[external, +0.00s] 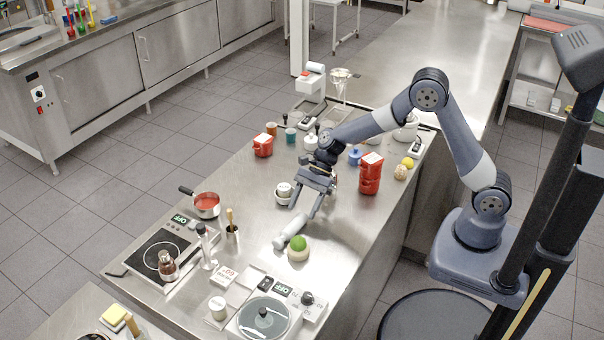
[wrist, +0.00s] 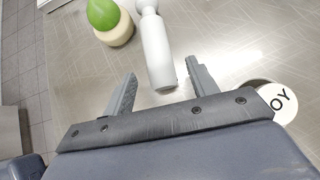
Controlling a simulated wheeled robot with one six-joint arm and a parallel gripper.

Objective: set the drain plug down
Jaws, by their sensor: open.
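My gripper (external: 304,208) is open and empty above the steel counter (external: 262,205), its fingers pointing down toward the surface. In the wrist view the two fingers (wrist: 161,72) stand wide apart. A pale white-grey bottle-shaped piece (external: 291,229) lies on the counter just beyond the fingertips. It also shows in the wrist view (wrist: 158,52), in line with the gap between the fingers; I cannot tell whether they touch. No thing here is clearly recognisable as the drain plug, and I cannot tell whether this piece is it.
A green-topped round thing (external: 298,243) stands right beside the pale piece. A red saucepan (external: 206,206), a hot plate and scales occupy the near end.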

